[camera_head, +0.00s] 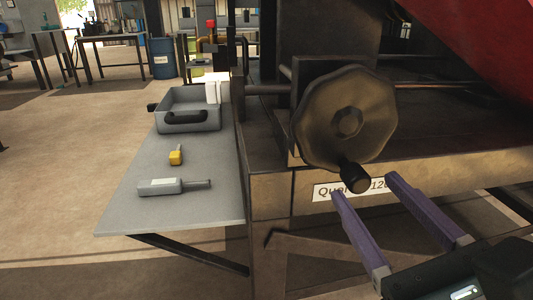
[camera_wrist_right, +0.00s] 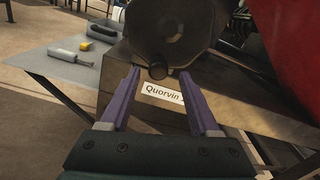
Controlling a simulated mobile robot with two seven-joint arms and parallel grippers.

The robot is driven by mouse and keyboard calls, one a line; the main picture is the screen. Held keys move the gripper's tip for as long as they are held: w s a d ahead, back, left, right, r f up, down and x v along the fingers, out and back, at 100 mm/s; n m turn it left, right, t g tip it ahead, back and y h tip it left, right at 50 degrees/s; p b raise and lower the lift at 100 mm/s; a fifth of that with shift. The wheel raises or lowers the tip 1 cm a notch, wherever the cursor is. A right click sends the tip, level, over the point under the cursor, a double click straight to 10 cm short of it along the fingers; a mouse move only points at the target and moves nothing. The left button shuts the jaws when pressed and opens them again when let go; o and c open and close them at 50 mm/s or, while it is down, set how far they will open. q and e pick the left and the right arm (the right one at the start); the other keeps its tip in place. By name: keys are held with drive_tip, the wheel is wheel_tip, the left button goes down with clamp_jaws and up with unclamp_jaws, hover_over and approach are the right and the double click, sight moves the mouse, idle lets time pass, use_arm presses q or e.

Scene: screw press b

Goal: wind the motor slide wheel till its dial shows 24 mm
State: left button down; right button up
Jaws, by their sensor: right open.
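The slide wheel (camera_head: 338,122) is a dark, many-sided metal disc with a hub on a shaft at the machine's front. Its black crank knob (camera_head: 355,177) sticks out at the lower right of the rim. In the right wrist view the wheel (camera_wrist_right: 186,25) is cut off at the top, and the knob (camera_wrist_right: 158,71) hangs at its bottom. My right gripper (camera_head: 362,184) has purple fingers spread apart, empty, just below and in front of the knob. In the wrist view the knob shows between and beyond the fingertips (camera_wrist_right: 160,70). I can make out no dial reading. My left gripper is not in view.
A grey side shelf (camera_head: 125,215) left of the machine carries a grey tray (camera_head: 190,125), a yellow object (camera_head: 176,157) and a grey handheld tool (camera_head: 175,187). A "Quorvin" label (camera_head: 325,193) is on the machine frame. A red part (camera_head: 480,50) overhangs at upper right. Floor at left is open.

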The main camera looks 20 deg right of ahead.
sight(362, 188)
drive_tip(key=shift+x, duration=2)
drive_tip(key=shift+a, duration=0.1)
clamp_jaws()
